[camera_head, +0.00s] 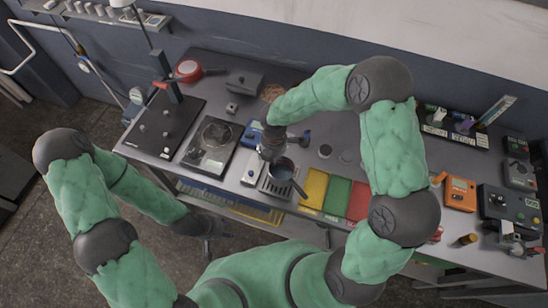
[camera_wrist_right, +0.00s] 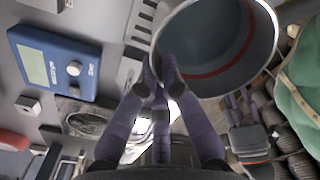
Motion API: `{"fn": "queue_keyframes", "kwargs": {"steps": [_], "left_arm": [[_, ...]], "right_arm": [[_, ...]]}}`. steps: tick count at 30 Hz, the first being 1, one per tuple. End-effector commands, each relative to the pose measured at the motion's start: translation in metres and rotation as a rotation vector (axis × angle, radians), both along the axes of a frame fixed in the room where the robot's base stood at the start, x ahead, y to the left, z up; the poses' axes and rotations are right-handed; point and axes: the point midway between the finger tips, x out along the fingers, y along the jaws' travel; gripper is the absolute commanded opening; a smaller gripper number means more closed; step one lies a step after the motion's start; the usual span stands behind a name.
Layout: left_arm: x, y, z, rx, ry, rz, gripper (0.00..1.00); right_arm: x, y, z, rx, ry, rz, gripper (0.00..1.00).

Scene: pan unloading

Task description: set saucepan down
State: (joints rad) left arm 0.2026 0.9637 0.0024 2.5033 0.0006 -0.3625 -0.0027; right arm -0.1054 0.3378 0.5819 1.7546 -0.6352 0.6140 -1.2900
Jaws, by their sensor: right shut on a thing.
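The saucepan (camera_head: 283,172) is a grey round pan near the front edge of the bench, over or on a grey slotted unit (camera_head: 270,188). I cannot tell whether it touches that unit. In the right wrist view the saucepan (camera_wrist_right: 222,80) shows large, its open mouth facing the camera, with a reddish line inside. My right gripper (camera_head: 274,150) is shut on the saucepan at its near side; the purple fingers (camera_wrist_right: 163,70) meet at its rim. My left gripper (camera_head: 207,238) hangs low in front of the bench, away from the pan; its fingers are too small to read.
A blue meter (camera_wrist_right: 58,62) lies close beside the pan. Yellow (camera_head: 314,188), green (camera_head: 337,197) and red (camera_head: 359,204) panels lie to its right. A dark hot plate unit (camera_head: 212,146) is left. An orange device (camera_head: 460,193) stands far right.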

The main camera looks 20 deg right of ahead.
Motion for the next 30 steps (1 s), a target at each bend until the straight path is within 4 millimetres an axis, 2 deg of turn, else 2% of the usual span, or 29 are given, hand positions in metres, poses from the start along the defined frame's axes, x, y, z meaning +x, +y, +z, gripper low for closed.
{"fn": "queue_keyframes", "kwargs": {"steps": [15,17,26,30], "left_arm": [[0.0,0.0,-0.008,0.0,0.0,0.0,0.4],[0.0,0.0,-0.008,0.0,0.0,0.0,0.4],[0.0,0.0,-0.007,0.0,0.0,0.0,0.4],[0.0,0.0,-0.003,0.0,0.0,0.0,0.4]], "right_arm": [[0.0,0.0,-0.012,0.0,0.0,-0.001,0.0],[0.0,0.0,-0.012,0.0,0.001,0.0,0.17],[0.0,0.0,-0.011,0.0,0.0,0.0,0.17],[0.0,0.0,-0.005,0.0,0.0,0.0,0.17]]}}
